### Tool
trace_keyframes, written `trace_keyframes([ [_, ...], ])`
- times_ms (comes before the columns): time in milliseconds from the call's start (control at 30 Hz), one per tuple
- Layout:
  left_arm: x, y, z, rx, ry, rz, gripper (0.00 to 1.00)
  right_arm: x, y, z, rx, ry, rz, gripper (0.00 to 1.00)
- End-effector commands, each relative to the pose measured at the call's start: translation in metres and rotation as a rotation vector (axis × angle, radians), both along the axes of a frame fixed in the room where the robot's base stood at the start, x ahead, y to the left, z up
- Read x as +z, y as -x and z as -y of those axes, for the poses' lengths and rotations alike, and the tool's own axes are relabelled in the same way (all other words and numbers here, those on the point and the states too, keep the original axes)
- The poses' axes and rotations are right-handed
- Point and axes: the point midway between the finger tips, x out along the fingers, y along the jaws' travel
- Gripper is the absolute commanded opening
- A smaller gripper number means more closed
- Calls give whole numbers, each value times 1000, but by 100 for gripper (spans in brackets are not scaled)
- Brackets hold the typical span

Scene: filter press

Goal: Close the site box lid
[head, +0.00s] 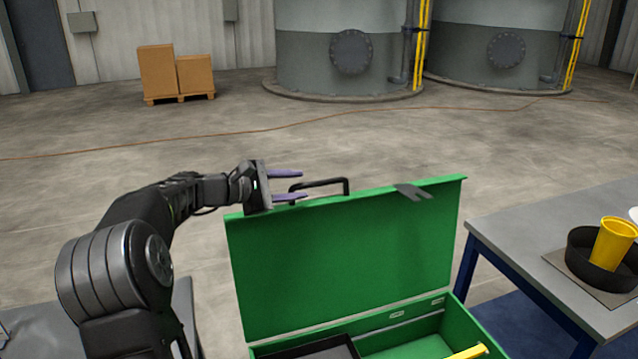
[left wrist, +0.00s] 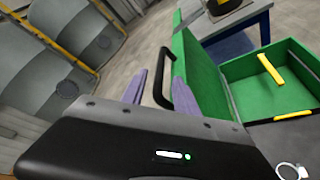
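The green site box (head: 455,325) stands open in front of me, its lid (head: 345,262) raised upright. A black handle (head: 320,184) sticks out behind the lid's top edge, and a dark latch piece (head: 413,191) sits on that edge to the right. My left gripper (head: 287,185) is open at the lid's top left, its purple fingers pointing right toward the handle. In the left wrist view the handle (left wrist: 163,78) shows between the open fingers, close to the lid (left wrist: 200,75); I cannot tell whether they touch. My right gripper is not in view.
Inside the box are a black tray (head: 325,349) and a yellow bar (head: 467,352). At right, a grey table (head: 515,235) holds a black bowl (head: 590,265) with a yellow cup (head: 612,243). Floor behind the lid is clear; cartons (head: 160,72) and tanks stand far back.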

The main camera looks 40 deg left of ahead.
Motion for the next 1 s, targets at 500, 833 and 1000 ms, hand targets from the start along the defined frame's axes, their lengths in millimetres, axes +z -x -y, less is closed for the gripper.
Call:
trace_keyframes([
  [500,-15,-63,21,-2,0,1,36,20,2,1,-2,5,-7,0],
  [833,-19,-69,22,-1,-1,1,36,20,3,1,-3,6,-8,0],
  [1000,-18,-69,22,-1,-1,1,25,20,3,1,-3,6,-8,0],
])
